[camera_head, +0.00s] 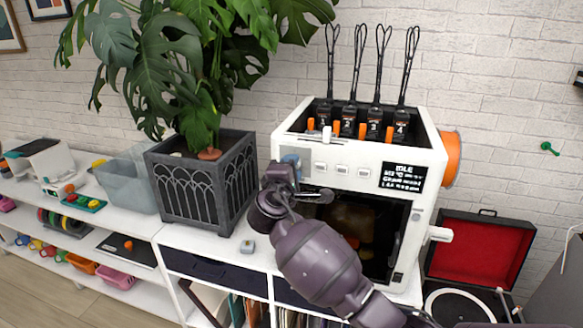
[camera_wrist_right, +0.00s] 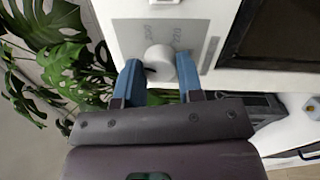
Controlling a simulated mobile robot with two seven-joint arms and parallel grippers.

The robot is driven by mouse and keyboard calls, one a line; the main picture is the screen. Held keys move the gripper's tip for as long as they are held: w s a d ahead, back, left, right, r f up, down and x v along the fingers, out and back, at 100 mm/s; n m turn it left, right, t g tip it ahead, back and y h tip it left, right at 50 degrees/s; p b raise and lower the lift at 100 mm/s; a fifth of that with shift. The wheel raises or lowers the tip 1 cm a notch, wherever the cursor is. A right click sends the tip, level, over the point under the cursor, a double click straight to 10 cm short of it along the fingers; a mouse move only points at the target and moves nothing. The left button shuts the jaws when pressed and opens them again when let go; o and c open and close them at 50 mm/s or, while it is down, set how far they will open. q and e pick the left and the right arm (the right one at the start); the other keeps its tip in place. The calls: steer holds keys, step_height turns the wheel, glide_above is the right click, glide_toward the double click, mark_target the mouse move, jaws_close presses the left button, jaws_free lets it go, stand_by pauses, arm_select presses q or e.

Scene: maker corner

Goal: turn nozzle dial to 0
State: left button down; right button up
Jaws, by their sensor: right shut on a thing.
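The white printer (camera_head: 340,152) stands on the white shelf unit, with a black screen reading IDLE at its front right. The nozzle dial (camera_wrist_right: 158,58) is a round white knob on a grey plate with small lettering, clear in the right wrist view. I cannot read its setting. My right gripper (camera_wrist_right: 160,67) is shut on the dial, one blue finger on each side of it. In the head view my right gripper (camera_head: 290,168) is at the printer's upper left front corner and hides the dial. My left gripper is not in view.
A dark planter (camera_head: 200,185) with a large leafy plant stands close left of the printer. Several numbered black slots with orange tabs line the printer's top. An open red-lined record player (camera_head: 480,255) is at the right. A small grey-blue object (camera_head: 247,246) lies on the shelf's front edge.

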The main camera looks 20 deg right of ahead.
steer(key=n, duration=0.5)
steer(key=shift+y, duration=0.3)
stand_by(0.4)
steer(key=o, duration=0.9)
steer(key=b+v, duration=0.1)
steer(key=v, duration=1)
steer(key=shift+f+b, duration=0.2)
steer(key=shift+b, duration=0.2)
